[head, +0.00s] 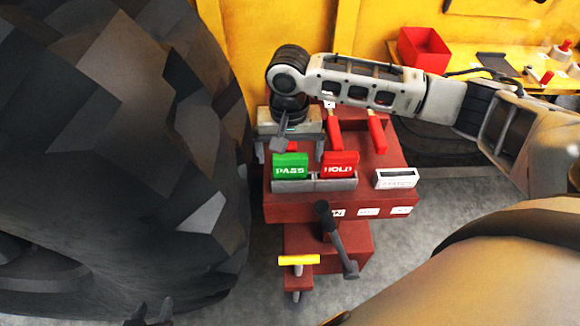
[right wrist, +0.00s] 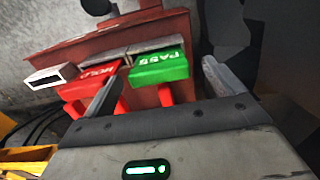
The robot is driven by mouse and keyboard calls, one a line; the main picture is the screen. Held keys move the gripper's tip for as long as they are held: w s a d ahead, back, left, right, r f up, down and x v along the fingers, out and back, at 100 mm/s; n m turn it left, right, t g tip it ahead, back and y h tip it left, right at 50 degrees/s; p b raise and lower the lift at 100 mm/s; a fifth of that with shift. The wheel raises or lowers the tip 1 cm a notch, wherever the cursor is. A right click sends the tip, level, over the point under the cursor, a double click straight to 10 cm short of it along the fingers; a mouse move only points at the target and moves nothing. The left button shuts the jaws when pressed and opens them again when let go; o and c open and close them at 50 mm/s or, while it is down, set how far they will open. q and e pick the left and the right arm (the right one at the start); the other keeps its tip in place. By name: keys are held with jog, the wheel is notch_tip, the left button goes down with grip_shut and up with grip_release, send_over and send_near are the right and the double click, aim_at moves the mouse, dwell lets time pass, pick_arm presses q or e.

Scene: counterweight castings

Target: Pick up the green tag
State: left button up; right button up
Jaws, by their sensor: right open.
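The green tag (head: 291,166), marked PASS, stands upright in a grey holder (head: 314,185) on a dark red cart. The red HOLD tag (head: 339,164) stands beside it on the right. In the right wrist view the green tag (right wrist: 160,68) lies ahead, between the lines of the fingers, with the red tag (right wrist: 92,80) to its left. My right gripper (head: 291,149) is open and empty, above and behind the green tag; its fingers (right wrist: 162,85) look apart from the tag. My left gripper (head: 151,312) shows only fingertips at the lower left edge, spread apart.
The dark red cart (head: 285,208) also holds a white label block (head: 395,178) and red-handled tools (head: 377,132). A large dark faceted casting (head: 110,150) fills the left. A yellow bench with a red bin (head: 423,50) stands behind.

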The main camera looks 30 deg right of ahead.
aim_at(290, 173)
jog(key=shift+f, duration=1.5)
jog(key=c, duration=1.1)
jog(key=shift+o, duration=0.2)
jog(key=shift+r, duration=0.1)
